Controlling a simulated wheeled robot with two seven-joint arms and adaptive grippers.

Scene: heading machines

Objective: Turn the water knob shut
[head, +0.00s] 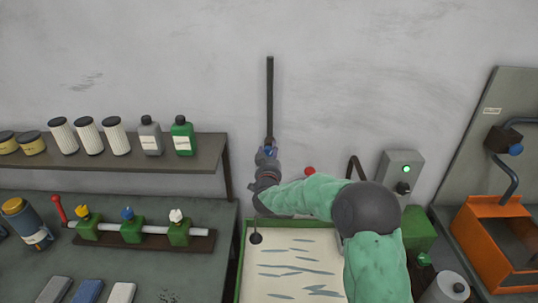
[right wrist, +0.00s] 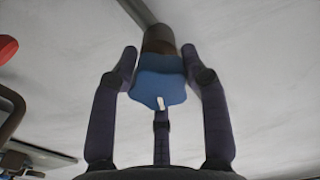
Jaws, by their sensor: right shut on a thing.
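A blue knob (head: 268,150) sits at the lower end of a dark upright pipe (head: 270,95) on the grey wall. My right gripper (head: 267,158) reaches up to it, and its fingers partly hide it. In the right wrist view, the blue knob (right wrist: 158,88) has lobed edges and a small white mark, with a brown and grey fitting behind it. The fingers of my right gripper (right wrist: 158,68) stand around it, shut on it. My left gripper is not in view.
Below is a green-framed tray (head: 240,275) with pale liquid. A shelf (head: 190,165) with bottles and filters is at left, above a bench with a valve manifold (head: 150,232). A grey switch box (head: 402,168) and an orange machine (head: 490,240) are at right.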

